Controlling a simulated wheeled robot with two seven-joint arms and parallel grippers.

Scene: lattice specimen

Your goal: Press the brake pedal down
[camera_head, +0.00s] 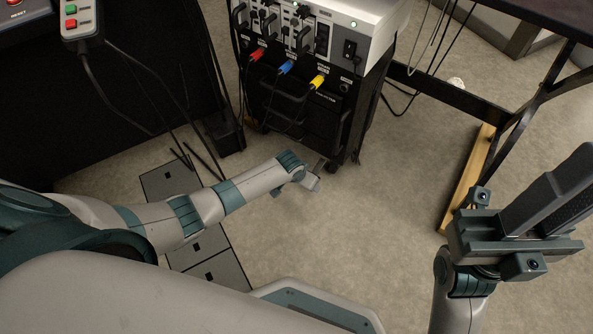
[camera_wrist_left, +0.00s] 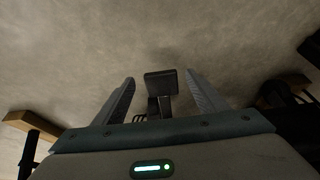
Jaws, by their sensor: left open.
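The brake pedal (camera_wrist_left: 161,83) is a small dark rectangular pad on a short stem, seen in the left wrist view. It appears between the two fingers of my left gripper (camera_wrist_left: 160,92), which is open with space on both sides of the pad. Contact cannot be told. In the head view my left gripper (camera_head: 312,182) is low over the floor by the bottom front corner of the black equipment cart (camera_head: 300,110); the pedal is hard to make out there. My right gripper (camera_head: 540,200) is at the right, away from the cart; its finger gap is unclear.
Red, blue and yellow plugs (camera_head: 317,82) with cables hang on the cart front. A black table frame with a wooden foot (camera_head: 467,190) stands at right. Dark floor panels (camera_head: 215,270) lie under my left arm. Floor between cart and right arm is clear.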

